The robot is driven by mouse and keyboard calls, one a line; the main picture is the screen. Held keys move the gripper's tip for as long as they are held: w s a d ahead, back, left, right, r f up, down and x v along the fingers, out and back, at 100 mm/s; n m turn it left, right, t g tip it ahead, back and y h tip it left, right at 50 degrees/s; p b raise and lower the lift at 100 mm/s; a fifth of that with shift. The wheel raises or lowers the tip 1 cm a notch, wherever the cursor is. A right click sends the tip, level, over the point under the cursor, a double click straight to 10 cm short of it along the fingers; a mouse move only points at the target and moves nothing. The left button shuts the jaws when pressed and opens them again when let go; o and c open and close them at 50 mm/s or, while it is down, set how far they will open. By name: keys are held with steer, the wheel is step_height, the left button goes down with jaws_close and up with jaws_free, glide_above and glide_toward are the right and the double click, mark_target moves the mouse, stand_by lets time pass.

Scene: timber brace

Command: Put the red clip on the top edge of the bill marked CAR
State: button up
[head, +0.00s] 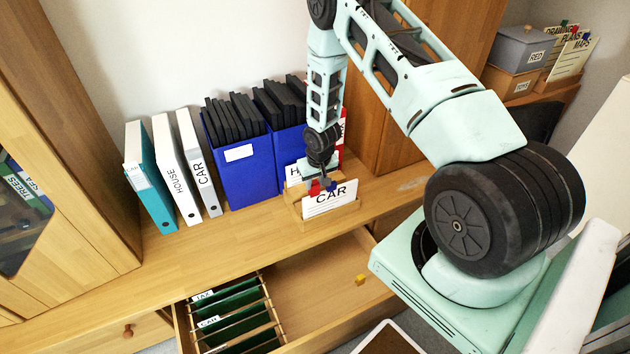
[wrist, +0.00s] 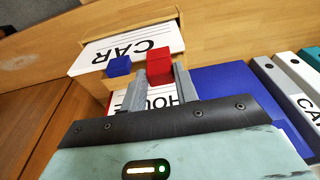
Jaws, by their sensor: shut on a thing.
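The bill marked CAR (head: 330,198) stands leaning in a small wooden holder (head: 330,217) on the counter; in the wrist view the bill (wrist: 135,47) appears upside down. My gripper (head: 322,184) is at its top edge, with its fingers (wrist: 158,76) shut on the red clip (wrist: 160,62). The red clip (head: 315,188) overlaps the top edge in both views; I cannot tell whether it grips the card. A blue clip (wrist: 118,66) sits at the same edge, beside the red one. Behind is a bill marked HOUSE (wrist: 150,97), partly hidden by my gripper.
Blue file boxes (head: 240,165) and upright binders (head: 172,170) stand left of the holder. Below, an open drawer (head: 320,290) holds green hanging folders (head: 235,310) and a yellow clip (head: 360,280). The counter in front of the binders is clear.

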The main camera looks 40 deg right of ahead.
steer(key=shift+f+b, duration=0.95)
steer(key=shift+f, duration=0.5)
stand_by(0.3)
steer(key=o, duration=1.7)
steer(key=shift+r, duration=0.1)
steer(key=shift+r+p, duration=3.05)
steer(key=shift+r, duration=0.9)
